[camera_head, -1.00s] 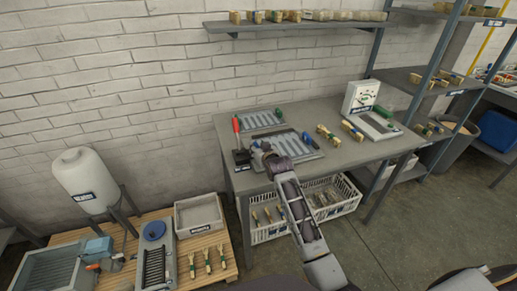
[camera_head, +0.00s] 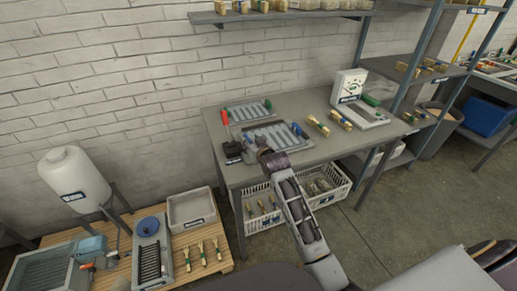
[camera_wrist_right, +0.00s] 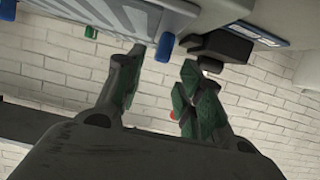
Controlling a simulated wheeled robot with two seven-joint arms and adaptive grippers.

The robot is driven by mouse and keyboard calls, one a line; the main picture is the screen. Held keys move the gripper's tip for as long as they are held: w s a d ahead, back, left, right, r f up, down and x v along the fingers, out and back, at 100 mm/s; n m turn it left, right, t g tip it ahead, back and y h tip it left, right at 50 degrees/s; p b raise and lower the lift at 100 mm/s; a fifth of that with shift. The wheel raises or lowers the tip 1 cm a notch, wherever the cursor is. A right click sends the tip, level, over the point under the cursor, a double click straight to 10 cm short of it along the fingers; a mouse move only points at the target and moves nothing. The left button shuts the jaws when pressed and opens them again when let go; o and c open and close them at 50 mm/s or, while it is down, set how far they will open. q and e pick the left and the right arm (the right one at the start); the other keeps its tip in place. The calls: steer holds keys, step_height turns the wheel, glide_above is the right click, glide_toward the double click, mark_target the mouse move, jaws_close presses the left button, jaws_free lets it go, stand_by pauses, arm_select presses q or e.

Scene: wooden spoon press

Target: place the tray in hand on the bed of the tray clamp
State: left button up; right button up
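My right gripper (camera_head: 262,150) is at the front edge of the table. In the right wrist view its fingers (camera_wrist_right: 160,75) stand apart with nothing seen gripped between them. A grey ribbed tray-like panel (camera_head: 262,135) lies just beyond it, with blue pieces (camera_head: 297,128) at its right end. A red upright handle (camera_head: 225,118) and a black block (camera_head: 233,149) stand at its left, seemingly the clamp. The black block also shows in the right wrist view (camera_wrist_right: 222,46), close to the fingertips. Whether the panel is a tray or the clamp's bed I cannot tell. My left gripper is not in view.
A second ribbed tray (camera_head: 247,113) lies behind on the table (camera_head: 300,105). Wooden spoon-like pieces (camera_head: 318,125) and a white gauge unit (camera_head: 349,86) are to the right. Crates (camera_head: 265,222) stand below the table.

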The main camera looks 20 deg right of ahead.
steer(key=shift+v, duration=0.9)
steer(key=v, duration=0.3)
steer(key=shift+s+r, duration=0.1)
steer(key=shift+s, duration=0.1)
steer(key=shift+s+r+p, duration=0.25)
steer(key=shift+s+p, duration=0.05)
steer(key=shift+s, duration=0.3)
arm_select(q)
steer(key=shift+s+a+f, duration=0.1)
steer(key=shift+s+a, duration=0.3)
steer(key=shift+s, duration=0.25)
arm_select(e)
steer(key=shift+s+r, duration=0.15)
steer(key=shift+s, duration=0.25)
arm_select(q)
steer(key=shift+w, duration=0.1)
